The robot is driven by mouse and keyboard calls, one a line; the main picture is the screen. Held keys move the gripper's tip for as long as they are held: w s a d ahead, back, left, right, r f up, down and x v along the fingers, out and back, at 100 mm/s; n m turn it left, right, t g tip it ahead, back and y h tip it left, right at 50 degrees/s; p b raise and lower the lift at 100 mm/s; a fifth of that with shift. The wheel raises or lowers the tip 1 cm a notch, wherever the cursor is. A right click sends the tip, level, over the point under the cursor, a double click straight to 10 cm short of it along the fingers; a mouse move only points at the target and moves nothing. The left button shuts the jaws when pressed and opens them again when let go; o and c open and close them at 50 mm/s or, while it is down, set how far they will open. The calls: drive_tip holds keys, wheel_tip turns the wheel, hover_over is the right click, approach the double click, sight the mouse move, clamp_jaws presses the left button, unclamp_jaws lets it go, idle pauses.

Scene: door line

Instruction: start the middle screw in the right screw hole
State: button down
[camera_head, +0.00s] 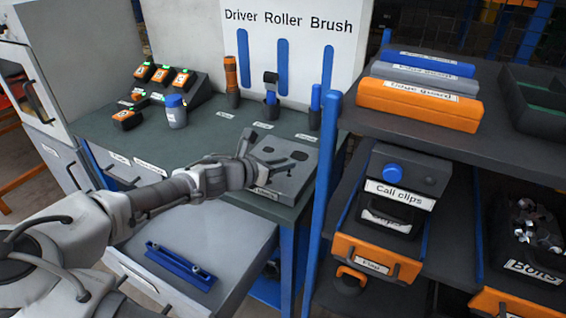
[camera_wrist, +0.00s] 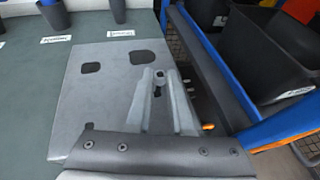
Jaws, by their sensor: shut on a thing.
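A grey panel (camera_head: 290,180) with dark cut-outs lies on the bench; it also shows in the wrist view (camera_wrist: 110,95). My gripper (camera_head: 262,166) is over the panel. In the wrist view my gripper (camera_wrist: 161,78) has its fingers close together near the panel's right edge, with a small dark screw (camera_wrist: 160,86) between the tips. How far the screw is from the panel I cannot tell. A small dark hole (camera_wrist: 88,126) shows at the panel's lower left; the right screw hole is not visible behind my fingers. A blue rack (camera_head: 180,266) in the open drawer bears small silver screws near its ends.
A blue post (camera_head: 325,160) and a shelf unit (camera_head: 450,130) with bins stand close to the right of the panel. Tool holders (camera_head: 270,112) stand behind it. A blue-capped jar (camera_head: 175,110) and orange batteries (camera_head: 127,118) are at the left. The bench's middle is clear.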

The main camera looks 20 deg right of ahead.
drive_tip(key=shift+f, duration=0.55)
idle(1.2)
drive_tip(key=c, duration=0.7)
unclamp_jaws()
drive_tip(key=p+v, duration=0.4)
drive_tip(key=v, duration=1.3)
drive_tip(key=shift+s+a, duration=0.1)
drive_tip(key=shift+a, duration=0.05)
